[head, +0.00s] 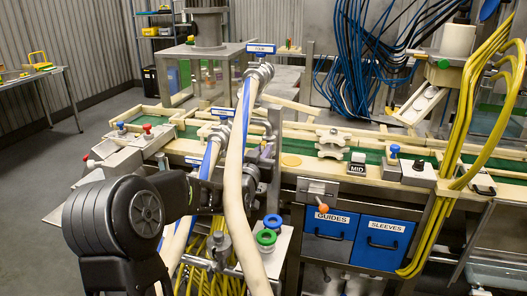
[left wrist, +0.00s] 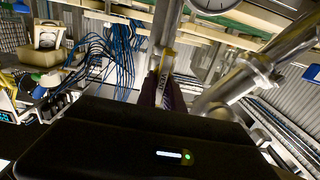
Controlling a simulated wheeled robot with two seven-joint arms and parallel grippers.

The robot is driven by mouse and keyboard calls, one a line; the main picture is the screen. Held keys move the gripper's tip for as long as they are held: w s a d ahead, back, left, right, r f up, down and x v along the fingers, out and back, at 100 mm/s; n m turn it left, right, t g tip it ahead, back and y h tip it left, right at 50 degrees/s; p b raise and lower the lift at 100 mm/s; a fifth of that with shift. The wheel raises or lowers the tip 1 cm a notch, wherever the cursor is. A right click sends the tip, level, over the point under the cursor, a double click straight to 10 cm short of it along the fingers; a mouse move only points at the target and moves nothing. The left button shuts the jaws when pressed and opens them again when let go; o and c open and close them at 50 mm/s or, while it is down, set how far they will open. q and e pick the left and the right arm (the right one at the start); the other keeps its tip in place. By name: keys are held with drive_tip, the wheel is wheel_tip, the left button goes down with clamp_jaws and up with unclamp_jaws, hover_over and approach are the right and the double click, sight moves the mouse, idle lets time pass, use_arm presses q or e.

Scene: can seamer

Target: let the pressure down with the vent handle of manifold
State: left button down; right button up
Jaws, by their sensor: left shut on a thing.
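The manifold (head: 268,165) stands left of centre in the head view as grey metal pipework, partly hidden behind thick cream hoses. In the left wrist view its pipes (left wrist: 240,85) and a round gauge (left wrist: 213,4) show close up. The vent handle (left wrist: 164,72), a narrow bar with a yellow part and lettering, lies between the dark fingers. My left gripper (left wrist: 162,92) is shut on it. In the head view my left arm reaches to the manifold from the left, and the hoses cover much of the gripper (head: 243,178). My right gripper does not show.
Cream hoses (head: 233,175) hang right in front of the manifold. Blue and green round fittings (head: 268,237) sit just below it. A conveyor with green belt (head: 305,163) runs behind. Blue drawers (head: 328,234) and yellow hoses (head: 462,120) are to the right.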

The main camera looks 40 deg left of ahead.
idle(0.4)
use_arm(q)
drive_tip(key=shift+f+m+b, duration=0.15)
drive_tip(key=shift+m+b, duration=0.45)
drive_tip(key=shift+b, duration=0.5)
drive_tip(key=m+b, duration=0.2)
drive_tip(key=b, duration=0.1)
drive_tip(key=shift+w+d+m, duration=0.1)
drive_tip(key=shift+d+m, duration=0.1)
drive_tip(key=shift+m, duration=0.2)
drive_tip(key=shift+d+m+b, duration=0.2)
drive_tip(key=shift+m+b, duration=0.9)
drive_tip(key=shift+m, duration=1.3)
drive_tip(key=c, duration=1.5)
unclamp_jaws()
